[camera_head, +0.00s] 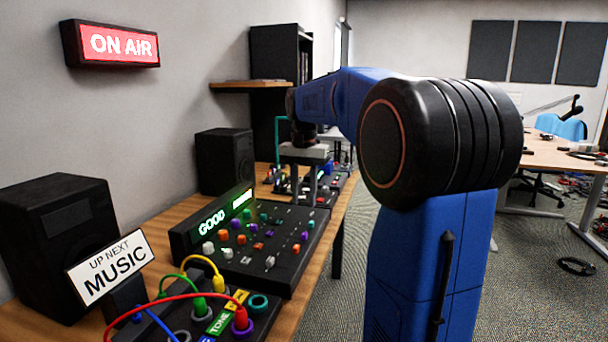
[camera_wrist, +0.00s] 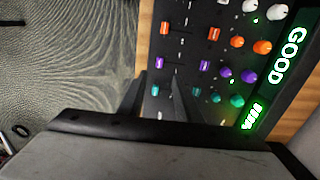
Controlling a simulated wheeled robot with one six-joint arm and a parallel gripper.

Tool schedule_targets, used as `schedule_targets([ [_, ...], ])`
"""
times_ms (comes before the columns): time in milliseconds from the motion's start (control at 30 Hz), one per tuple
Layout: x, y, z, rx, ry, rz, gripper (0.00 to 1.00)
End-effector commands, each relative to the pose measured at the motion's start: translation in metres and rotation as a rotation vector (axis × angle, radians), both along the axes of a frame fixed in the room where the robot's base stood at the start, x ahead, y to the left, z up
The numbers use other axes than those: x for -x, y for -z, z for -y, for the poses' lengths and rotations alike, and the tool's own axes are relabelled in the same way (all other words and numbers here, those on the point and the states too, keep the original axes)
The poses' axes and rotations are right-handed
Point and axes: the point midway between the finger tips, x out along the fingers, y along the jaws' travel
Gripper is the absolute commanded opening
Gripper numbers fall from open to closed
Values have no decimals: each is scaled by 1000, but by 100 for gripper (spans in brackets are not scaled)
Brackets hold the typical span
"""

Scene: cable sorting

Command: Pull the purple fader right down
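The mixing panel (camera_head: 225,275) lies on the desk with rows of white, orange, purple and teal controls. A purple fader cap (camera_wrist: 160,62) is on the panel's left side in the wrist view; it also shows in the head view (camera_head: 304,236). A second purple cap (camera_wrist: 204,65) sits in the same row, closer to the screen. My gripper (camera_wrist: 157,95) is over the panel's far end, its two dark fingers apart with nothing held between them. In the head view my gripper (camera_head: 304,185) points down near the panel's far end. The fingertips are partly hidden.
A lit screen reading GOOD (camera_head: 212,221) stands along the panel's wall side. Another control panel (camera_head: 335,190) lies behind. A cable panel (camera_head: 255,320) and a MUSIC sign (camera_head: 110,267) are in front. Black speakers (camera_head: 225,160) stand by the wall.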

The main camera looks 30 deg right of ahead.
Motion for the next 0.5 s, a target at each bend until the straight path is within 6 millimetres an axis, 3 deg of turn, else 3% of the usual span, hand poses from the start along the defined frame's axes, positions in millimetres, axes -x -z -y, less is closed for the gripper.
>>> schedule_targets([
  [200,0,-40,0,0,0,1,31],
  [500,0,-66,0,-1,0,-1,31],
])
